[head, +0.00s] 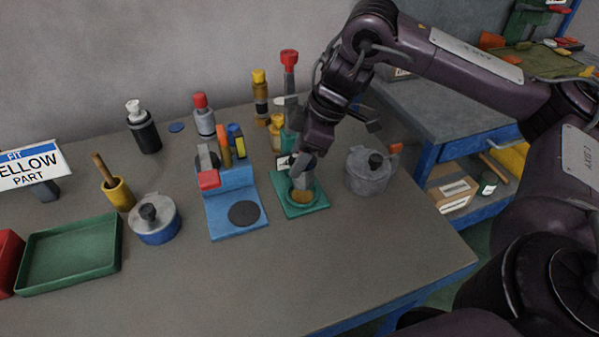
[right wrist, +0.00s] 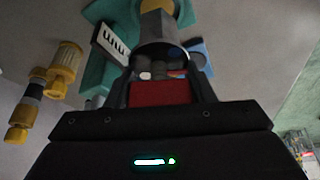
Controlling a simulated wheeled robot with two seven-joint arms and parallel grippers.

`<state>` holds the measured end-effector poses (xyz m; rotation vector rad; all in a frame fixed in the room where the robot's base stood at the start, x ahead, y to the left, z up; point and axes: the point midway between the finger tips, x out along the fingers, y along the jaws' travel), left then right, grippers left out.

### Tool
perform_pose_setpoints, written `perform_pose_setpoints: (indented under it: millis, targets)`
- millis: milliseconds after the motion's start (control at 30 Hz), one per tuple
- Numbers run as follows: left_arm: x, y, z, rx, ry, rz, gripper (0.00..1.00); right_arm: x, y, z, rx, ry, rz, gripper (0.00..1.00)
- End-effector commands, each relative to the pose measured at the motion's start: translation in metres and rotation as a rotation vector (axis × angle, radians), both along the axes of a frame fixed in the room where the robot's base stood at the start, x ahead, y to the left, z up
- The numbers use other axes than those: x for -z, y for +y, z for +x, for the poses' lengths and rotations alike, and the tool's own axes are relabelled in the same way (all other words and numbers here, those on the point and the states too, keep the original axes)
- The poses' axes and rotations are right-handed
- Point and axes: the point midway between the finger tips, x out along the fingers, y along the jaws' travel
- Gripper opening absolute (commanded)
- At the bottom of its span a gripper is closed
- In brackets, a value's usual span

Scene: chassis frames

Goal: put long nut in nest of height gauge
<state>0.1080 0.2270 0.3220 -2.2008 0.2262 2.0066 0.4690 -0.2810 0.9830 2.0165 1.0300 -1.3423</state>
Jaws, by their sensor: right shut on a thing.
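The height gauge (head: 312,209) is a teal stand with a flat base, a column and a scale plate. A yellow round nest (head: 301,196) sits on its base. In the right wrist view the teal column and white scale (right wrist: 110,43) show at upper left, and the yellow part (right wrist: 157,6) shows at the top edge. My right gripper (head: 301,178) points down over the nest, shut on the grey long nut (right wrist: 160,58). The nut's lower end is at or just over the nest; I cannot tell whether it is seated. My left gripper is not in view.
A blue fixture (head: 220,222) with a dark disc stands left of the gauge. A grey lidded pot (head: 368,178) stands close on its right. Several bottles are behind. A blue pot (head: 155,226) and green tray (head: 70,255) are at left. The front of the table is clear.

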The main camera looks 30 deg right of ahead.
Motion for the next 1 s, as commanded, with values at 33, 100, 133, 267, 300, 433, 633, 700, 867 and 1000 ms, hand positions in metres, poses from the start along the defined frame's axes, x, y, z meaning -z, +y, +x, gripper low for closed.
perform_pose_setpoints:
  millis: [33, 100, 133, 267, 300, 433, 633, 700, 867, 1000]
  targets:
    - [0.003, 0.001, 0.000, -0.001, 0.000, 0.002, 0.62, 0.010, 0.000, -0.001, 0.000, 0.003, 0.001, 0.00]
    - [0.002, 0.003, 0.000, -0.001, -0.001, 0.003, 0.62, 0.020, 0.000, -0.001, 0.000, 0.004, 0.000, 0.00]
    - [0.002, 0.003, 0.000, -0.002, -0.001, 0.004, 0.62, 0.024, 0.000, -0.001, 0.001, 0.003, 0.000, 0.00]
    - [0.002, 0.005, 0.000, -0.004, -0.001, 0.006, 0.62, 0.035, 0.000, -0.001, 0.001, 0.001, 0.001, 0.00]
    - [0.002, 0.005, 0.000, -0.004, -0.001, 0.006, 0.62, 0.035, 0.000, 0.000, 0.001, 0.001, 0.001, 0.00]
    - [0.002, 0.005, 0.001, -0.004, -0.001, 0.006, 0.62, 0.035, 0.000, 0.000, 0.001, 0.000, 0.002, 0.00]
    - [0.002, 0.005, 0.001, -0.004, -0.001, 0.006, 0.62, 0.036, 0.000, -0.001, 0.000, 0.002, 0.000, 0.60]
    - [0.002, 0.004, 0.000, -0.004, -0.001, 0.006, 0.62, 0.036, 0.000, -0.001, 0.000, 0.002, 0.000, 0.69]
    - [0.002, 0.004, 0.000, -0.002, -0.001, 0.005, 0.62, 0.036, 0.000, -0.001, 0.000, 0.002, 0.000, 0.70]
    - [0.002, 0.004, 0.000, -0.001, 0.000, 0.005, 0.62, 0.035, 0.000, 0.000, 0.001, 0.001, 0.001, 0.70]
